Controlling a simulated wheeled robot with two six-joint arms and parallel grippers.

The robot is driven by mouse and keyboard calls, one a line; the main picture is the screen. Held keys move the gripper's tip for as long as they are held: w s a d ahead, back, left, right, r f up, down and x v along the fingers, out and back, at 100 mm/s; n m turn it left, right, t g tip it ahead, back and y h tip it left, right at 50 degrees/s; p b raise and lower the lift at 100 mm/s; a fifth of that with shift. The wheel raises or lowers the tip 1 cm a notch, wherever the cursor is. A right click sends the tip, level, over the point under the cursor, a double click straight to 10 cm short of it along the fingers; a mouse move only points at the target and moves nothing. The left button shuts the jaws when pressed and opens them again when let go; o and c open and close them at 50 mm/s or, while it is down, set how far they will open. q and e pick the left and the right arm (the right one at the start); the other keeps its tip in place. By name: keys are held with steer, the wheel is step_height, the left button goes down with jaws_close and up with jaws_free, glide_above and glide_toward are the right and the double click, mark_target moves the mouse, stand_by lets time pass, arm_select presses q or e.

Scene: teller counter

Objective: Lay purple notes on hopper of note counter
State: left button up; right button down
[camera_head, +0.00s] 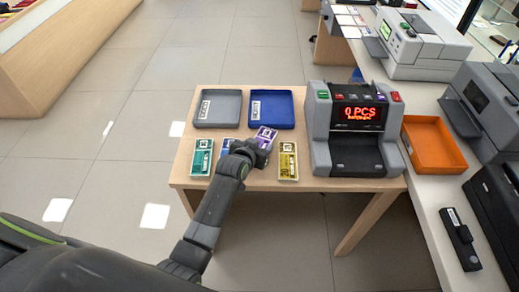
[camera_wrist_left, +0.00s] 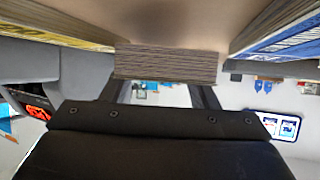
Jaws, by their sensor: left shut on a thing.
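My left gripper (camera_head: 258,149) is shut on the purple notes (camera_head: 265,134), a strapped bundle, over the table among the other bundles. In the left wrist view the bundle (camera_wrist_left: 165,65) shows edge-on between the fingers of the gripper (camera_wrist_left: 162,88). Whether the bundle is clear of the table is hard to tell in the head view. The note counter (camera_head: 318,122) stands to the right of the gripper, grey with a red "0 PCS" display and a black sloping front (camera_head: 357,152). No notes show on it. My right gripper is not in view.
Green notes (camera_head: 201,158) and yellow notes (camera_head: 288,162) lie at either side of the gripper; a blue bundle is partly hidden by my arm. A grey tray (camera_head: 218,123) and a blue tray (camera_head: 272,124) sit behind. An orange tray (camera_head: 433,164) is right of the counter.

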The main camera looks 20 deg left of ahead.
arm_select(q)
steer(key=shift+f, duration=1.1)
steer(key=shift+f, duration=0.1)
steer(key=o, duration=1)
